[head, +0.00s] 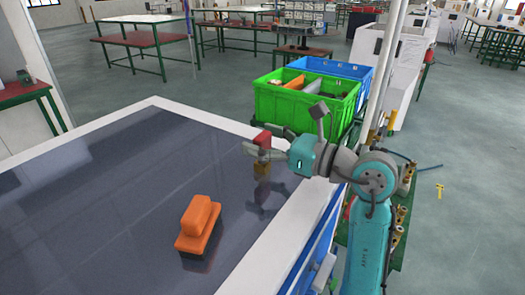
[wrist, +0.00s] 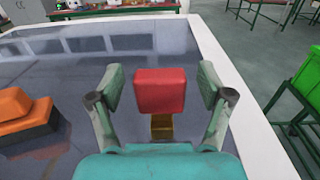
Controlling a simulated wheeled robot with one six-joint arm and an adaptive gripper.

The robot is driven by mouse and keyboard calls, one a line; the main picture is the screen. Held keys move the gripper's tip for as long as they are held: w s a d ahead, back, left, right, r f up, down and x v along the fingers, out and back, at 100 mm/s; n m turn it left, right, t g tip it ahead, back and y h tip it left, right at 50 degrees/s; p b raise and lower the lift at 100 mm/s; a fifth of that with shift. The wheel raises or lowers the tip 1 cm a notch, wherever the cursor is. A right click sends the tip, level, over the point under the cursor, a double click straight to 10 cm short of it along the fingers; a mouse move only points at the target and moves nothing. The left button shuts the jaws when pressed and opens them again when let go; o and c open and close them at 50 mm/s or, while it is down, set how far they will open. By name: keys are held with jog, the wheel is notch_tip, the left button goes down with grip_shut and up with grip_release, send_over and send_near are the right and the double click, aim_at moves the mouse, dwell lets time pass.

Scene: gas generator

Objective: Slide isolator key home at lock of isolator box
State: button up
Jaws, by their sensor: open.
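A red block (wrist: 160,90) with a brass-coloured lower part (wrist: 162,127) looks like the isolator key. It is upright between the two fingers of my gripper (wrist: 160,84) in the wrist view, with a gap visible on each side. My gripper is open around it. In the head view the red top (head: 263,138) shows at my fingertips and the brass part (head: 262,171) hangs below them, over the right side of the dark tabletop. I cannot tell whether its lower end touches the surface. I cannot make out an isolator box or its lock.
An orange block on a dark base (head: 198,225) lies on the glossy table (head: 120,190), left of my gripper. A green crate (head: 300,107) and a blue crate (head: 345,70) stand beyond the table's right edge. The table's far left is clear.

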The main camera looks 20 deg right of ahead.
jog(key=shift+c, duration=0.2)
jog(key=c, duration=1.2)
jog(key=shift+c, duration=0.2)
